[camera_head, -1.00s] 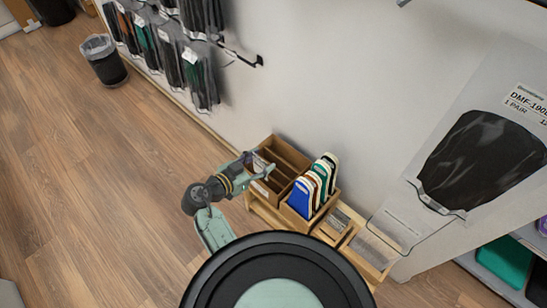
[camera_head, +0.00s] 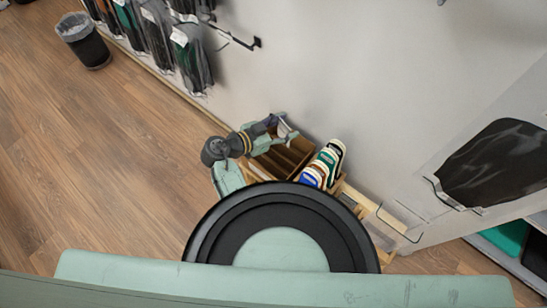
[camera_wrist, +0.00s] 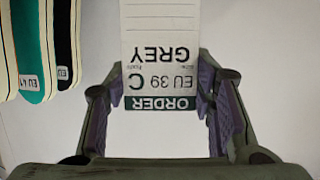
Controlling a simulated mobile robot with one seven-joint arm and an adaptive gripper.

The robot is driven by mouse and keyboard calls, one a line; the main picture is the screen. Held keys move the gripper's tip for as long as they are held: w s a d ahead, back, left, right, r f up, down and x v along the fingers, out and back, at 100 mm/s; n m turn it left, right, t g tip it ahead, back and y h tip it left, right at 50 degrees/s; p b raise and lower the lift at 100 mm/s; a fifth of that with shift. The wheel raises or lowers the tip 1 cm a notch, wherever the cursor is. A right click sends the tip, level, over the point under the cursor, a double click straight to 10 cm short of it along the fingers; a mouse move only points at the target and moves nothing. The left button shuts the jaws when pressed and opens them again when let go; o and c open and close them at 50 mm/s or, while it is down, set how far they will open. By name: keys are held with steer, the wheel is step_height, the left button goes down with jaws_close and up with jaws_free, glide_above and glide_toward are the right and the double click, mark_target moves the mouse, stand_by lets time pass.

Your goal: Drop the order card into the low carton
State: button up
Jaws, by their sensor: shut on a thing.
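The order card (camera_wrist: 160,50) is white with a dark green ORDER band and reads "EU 39 C" and "GREY", upside down in the wrist view. My gripper (camera_wrist: 163,85) is shut on it, with a finger on either side. In the head view my gripper (camera_head: 288,130) is at the back edge of a brown divided box (camera_head: 272,170), near the wall; the card is too small to make out there. I cannot tell for sure which container is the low carton; my own body hides part of the bench area.
Several coloured insoles (camera_head: 325,165) stand upright right of the divided box; some show at the left of the wrist view (camera_wrist: 35,50). A clear holder (camera_head: 398,225) is further right. A waste bin (camera_head: 84,40) stands on the open wooden floor at left.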

mark_target(283, 134)
steer(key=shift+f+b, duration=0.85)
steer(key=shift+f, duration=1.1)
steer(key=o, duration=0.8)
steer(key=v, duration=1.2)
